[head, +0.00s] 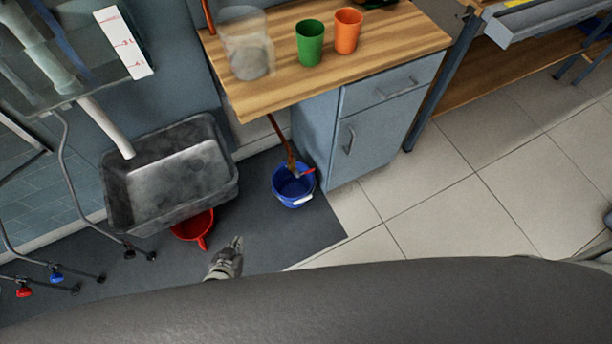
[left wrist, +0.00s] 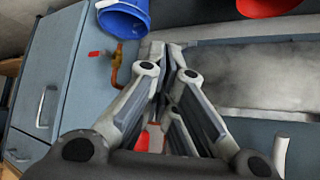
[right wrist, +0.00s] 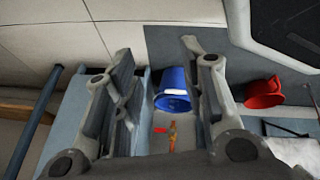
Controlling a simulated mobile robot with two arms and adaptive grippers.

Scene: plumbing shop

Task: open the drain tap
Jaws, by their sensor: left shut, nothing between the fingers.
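The drain tap is a copper pipe fitting (head: 291,164) with a red lever (head: 306,172), hanging below the bench over a blue bucket (head: 293,190). The lever is a small red patch in the left wrist view (left wrist: 95,54) and in the right wrist view (right wrist: 160,130). My left gripper (head: 236,244) is shut and empty, below and left of the bucket in the head view, apart from the tap. Its fingertips (left wrist: 165,48) meet in its own view. My right gripper (right wrist: 150,62) is open and empty; bucket and tap appear between its fingers, farther off. It is outside the head view.
A grey basin (head: 170,190) stands left of the tap with a red bucket (head: 193,228) below it. The blue-grey cabinet (head: 345,135) is close on the tap's right. Bent pipes with red and blue knobs (head: 56,276) are at far left. Tiled floor (head: 430,200) at right is clear.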

